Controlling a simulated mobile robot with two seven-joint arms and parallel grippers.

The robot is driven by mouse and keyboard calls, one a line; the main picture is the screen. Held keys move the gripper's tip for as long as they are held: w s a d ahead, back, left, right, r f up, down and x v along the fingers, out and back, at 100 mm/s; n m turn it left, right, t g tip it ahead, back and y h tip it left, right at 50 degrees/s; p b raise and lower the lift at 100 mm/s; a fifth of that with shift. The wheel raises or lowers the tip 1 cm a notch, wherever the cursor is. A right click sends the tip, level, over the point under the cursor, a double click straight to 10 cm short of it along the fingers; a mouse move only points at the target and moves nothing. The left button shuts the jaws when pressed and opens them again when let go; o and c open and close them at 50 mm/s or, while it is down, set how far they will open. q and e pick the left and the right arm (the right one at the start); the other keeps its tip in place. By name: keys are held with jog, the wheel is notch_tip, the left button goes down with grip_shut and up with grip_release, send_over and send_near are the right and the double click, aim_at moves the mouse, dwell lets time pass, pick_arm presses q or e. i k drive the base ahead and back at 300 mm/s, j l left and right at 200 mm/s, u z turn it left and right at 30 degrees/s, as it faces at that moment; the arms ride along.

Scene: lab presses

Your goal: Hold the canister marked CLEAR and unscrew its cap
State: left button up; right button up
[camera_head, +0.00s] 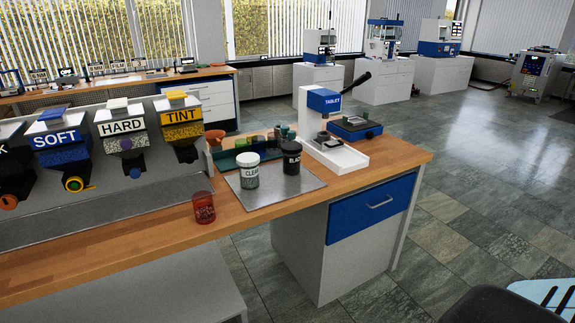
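The canister marked CLEAR (248,176) stands upright on a grey metal tray (285,193) on the wooden bench. Its light cap (247,157) sits on top of it. A second canister (291,163), dark with a black cap, stands just to its right and slightly behind; its label is only partly readable. Neither of my grippers is in view, and nothing touches the CLEAR canister.
A red-brown translucent jar (203,208) stands left of the tray. Labelled dispensers, including HARD (122,127) and TINT (182,117), line the bench's left. A white and blue TABLET press (325,125) stands behind the tray. The bench front (140,252) is mostly clear.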

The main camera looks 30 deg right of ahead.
aim_at(249, 177)
jog(key=k+l, duration=0.1)
jog(key=l, duration=1.05)
jog(key=k+l, duration=0.1)
jog(key=l, duration=1.05)
jog(key=z, duration=0.05)
